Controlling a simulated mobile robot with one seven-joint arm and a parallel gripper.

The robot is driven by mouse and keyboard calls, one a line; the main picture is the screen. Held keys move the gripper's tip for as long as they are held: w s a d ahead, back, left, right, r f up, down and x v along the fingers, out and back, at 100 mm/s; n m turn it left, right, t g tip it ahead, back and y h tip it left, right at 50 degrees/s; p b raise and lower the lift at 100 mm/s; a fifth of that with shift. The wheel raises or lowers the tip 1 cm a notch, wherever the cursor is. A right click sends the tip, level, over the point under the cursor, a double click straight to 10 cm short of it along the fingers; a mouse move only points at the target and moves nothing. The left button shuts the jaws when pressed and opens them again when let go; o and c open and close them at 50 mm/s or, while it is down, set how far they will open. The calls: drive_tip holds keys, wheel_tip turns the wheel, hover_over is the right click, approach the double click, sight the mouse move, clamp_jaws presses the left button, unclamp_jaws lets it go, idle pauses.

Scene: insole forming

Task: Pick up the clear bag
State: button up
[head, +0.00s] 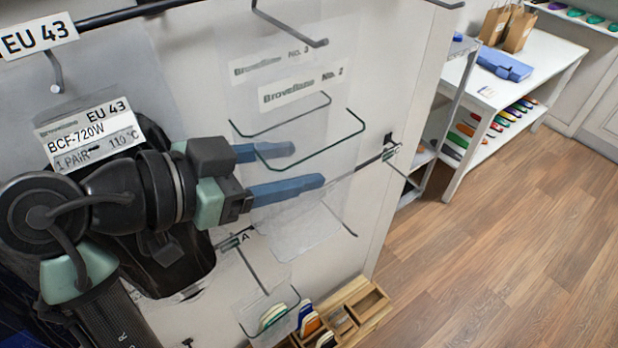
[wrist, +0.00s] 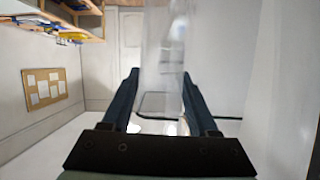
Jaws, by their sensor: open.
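Clear bags hang on the wall panel in the head view. The front clear bag (head: 303,222) has a white label reading No. 2, and another label behind it reads No. 3. My gripper (head: 307,165) is open, its two blue fingers pointing right across the bag area. In the wrist view, a clear sheet-like bag (wrist: 163,65) hangs between the two open fingers of my gripper (wrist: 160,72). I cannot tell whether either finger touches it.
A black packed item with an EU 43 label (head: 90,135) hangs behind my arm. Wire hooks (head: 315,140) stick out around the fingers. A wooden tray (head: 355,312) with insoles is below. A white table (head: 540,62) stands at the back right; the wooden floor (head: 500,240) is clear.

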drive_tip(key=shift+p+x, duration=0.6)
drive_tip(key=shift+x, duration=1.35)
clamp_jaws()
